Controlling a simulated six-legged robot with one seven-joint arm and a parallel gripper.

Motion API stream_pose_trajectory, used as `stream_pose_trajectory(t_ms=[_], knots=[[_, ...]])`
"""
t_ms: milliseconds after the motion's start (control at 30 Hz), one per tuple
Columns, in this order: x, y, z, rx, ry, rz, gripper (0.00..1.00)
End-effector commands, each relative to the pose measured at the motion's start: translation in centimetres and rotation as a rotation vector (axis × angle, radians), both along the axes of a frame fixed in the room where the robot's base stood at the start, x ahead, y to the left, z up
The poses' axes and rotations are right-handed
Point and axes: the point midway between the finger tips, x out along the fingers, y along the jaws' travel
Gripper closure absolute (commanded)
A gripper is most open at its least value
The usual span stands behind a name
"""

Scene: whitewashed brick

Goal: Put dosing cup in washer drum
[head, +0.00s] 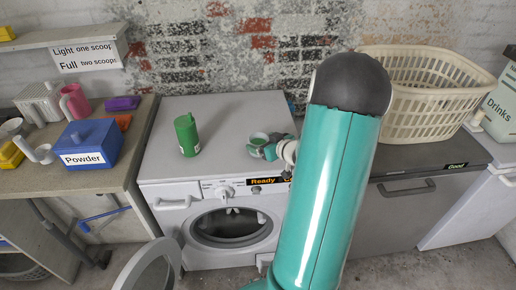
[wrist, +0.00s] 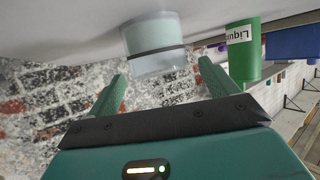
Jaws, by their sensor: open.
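The dosing cup (head: 259,138), a small translucent cup with pale green in it, stands on top of the washer (head: 215,105). It also shows in the wrist view (wrist: 153,45), where the picture is upside down. My gripper (head: 268,150) is beside the cup in the head view, partly hidden by my arm. In the wrist view my gripper (wrist: 163,78) is open, with the cup just beyond and between its fingertips, not gripped. The washer drum (head: 230,223) is a dark round opening in the washer's front. Its round door (head: 150,268) stands open to the left.
A green bottle (head: 187,135) stands on the washer left of the cup; its label reads "Liquid" in the wrist view (wrist: 243,50). A blue "Powder" box (head: 88,143) is on the left counter. A cream basket (head: 425,105) sits on the grey appliance at right.

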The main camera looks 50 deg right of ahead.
Motion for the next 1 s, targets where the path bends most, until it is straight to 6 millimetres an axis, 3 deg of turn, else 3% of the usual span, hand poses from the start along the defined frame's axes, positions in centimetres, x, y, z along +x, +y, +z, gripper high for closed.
stream_pose_trajectory(t_ms=[200, 467, 700, 800, 1000], knots=[[3.0, -0.5, -1.1, 0.000, 0.000, 0.002, 0.15], [3.3, -0.6, -1.2, 0.000, 0.001, 0.001, 0.15], [3.3, -0.6, -1.2, -0.001, 0.000, 0.001, 0.60], [3.3, -0.6, -1.1, -0.001, 0.000, 0.001, 0.66], [3.3, -0.6, -1.1, -0.001, 0.000, 0.002, 0.66]])
